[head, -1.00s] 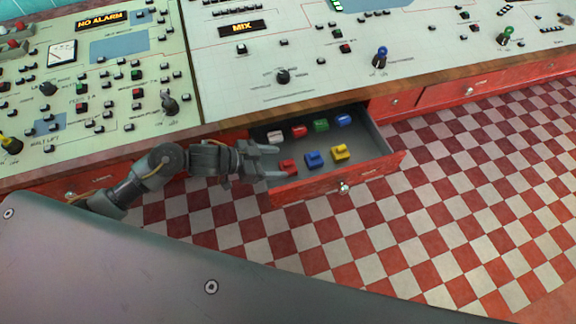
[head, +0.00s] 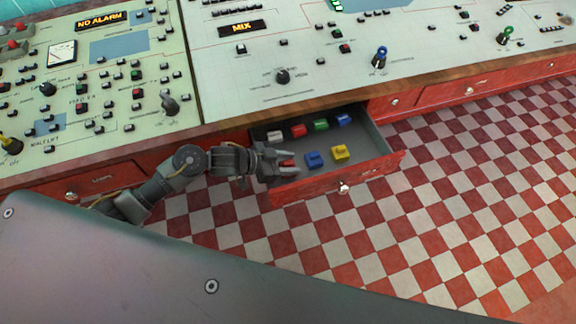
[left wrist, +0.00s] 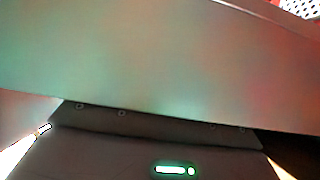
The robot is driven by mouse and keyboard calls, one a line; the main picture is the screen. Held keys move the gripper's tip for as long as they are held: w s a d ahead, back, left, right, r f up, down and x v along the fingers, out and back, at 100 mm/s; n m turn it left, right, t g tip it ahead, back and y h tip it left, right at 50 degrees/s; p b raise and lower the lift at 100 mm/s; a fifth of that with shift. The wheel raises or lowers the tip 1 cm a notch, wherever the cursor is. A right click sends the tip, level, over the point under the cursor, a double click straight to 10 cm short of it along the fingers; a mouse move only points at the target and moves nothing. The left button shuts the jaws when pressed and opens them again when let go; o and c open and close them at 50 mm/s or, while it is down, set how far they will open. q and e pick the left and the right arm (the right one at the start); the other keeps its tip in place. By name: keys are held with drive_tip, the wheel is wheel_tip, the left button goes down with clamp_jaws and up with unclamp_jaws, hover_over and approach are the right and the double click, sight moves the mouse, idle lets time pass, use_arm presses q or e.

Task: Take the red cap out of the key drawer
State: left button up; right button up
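The key drawer (head: 370,172) stands open below the console, with a red front and grey inside. A red cap (head: 287,163) lies at its front left, partly hidden by my left gripper (head: 292,166). The gripper reaches in from the left, over the drawer's left side. Its fingers are apart, one on each side of this red cap; whether they touch it I cannot tell. A second red block (head: 298,131) lies in the back row. The left wrist view shows mostly a blurred grey surface and no cap. My right gripper is not in view.
A white block (head: 274,136), a green one (head: 321,125) and a blue one (head: 344,119) share the back row. A blue block (head: 314,159) and a yellow one (head: 341,152) lie right of the gripper. The console edge (head: 300,103) overhangs the drawer's back.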

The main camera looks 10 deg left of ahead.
use_arm(q)
drive_tip(key=shift+c, duration=1)
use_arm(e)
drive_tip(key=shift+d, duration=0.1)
